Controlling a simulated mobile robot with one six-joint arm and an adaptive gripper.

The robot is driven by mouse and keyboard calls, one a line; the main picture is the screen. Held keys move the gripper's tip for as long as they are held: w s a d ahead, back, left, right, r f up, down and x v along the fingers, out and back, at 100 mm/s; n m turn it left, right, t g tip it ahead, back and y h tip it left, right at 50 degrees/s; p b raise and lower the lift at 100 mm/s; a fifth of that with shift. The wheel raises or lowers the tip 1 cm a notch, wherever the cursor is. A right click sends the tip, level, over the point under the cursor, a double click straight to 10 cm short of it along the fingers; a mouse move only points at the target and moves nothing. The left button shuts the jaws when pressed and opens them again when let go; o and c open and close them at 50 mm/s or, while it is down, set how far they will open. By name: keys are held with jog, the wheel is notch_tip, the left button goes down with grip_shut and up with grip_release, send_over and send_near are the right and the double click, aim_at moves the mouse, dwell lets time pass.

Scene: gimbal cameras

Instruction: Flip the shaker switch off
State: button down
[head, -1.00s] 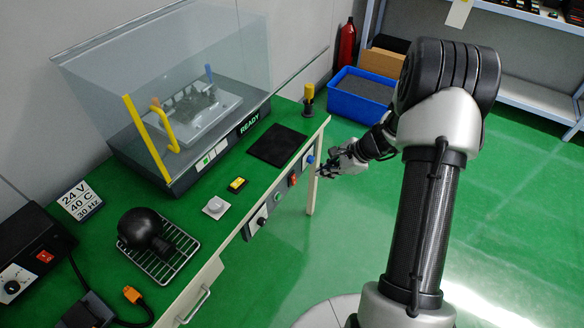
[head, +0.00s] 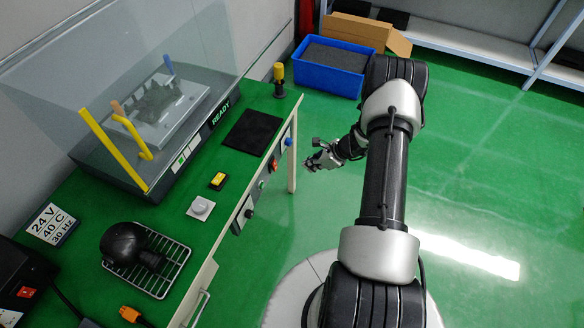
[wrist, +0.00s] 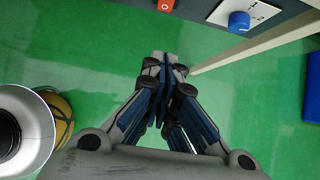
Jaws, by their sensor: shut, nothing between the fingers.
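An orange-red switch (head: 273,167) sits on the front control panel of the green-topped bench, and its lower part shows at the top edge of the wrist view (wrist: 166,5). A blue knob (head: 289,142) is beside it on the panel, and it also shows in the wrist view (wrist: 239,21). No readable label tells which control is the shaker's. The shaker (head: 160,180) stands on the bench under a clear hood with a "READY" display. My gripper (head: 309,162) is in front of the panel's right end, apart from it. In the wrist view its fingers (wrist: 167,62) are together and empty.
The panel also carries a dark knob (head: 246,212). Another red switch (head: 27,292) is on a black box at the lower left. A bench leg (head: 292,170) stands near my gripper. A blue crate (head: 333,72) is behind; the green floor at right is open.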

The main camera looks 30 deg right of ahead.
aim_at(275, 166)
jog(key=w+a+r+b+x, duration=0.1)
jog(key=w+b+x, duration=0.1)
jog(key=x, duration=1)
jog(key=shift+a+b, duration=0.35)
jog(key=shift+b, duration=0.45)
jog(key=shift+w+r, duration=0.1)
jog(key=shift+r, duration=0.05)
jog(key=shift+w+a+f+b, duration=0.25)
jog(key=shift+w+b, duration=0.1)
jog(key=shift+b, duration=0.35)
jog(key=shift+r+p, duration=0.35)
jog(key=shift+r, duration=0.45)
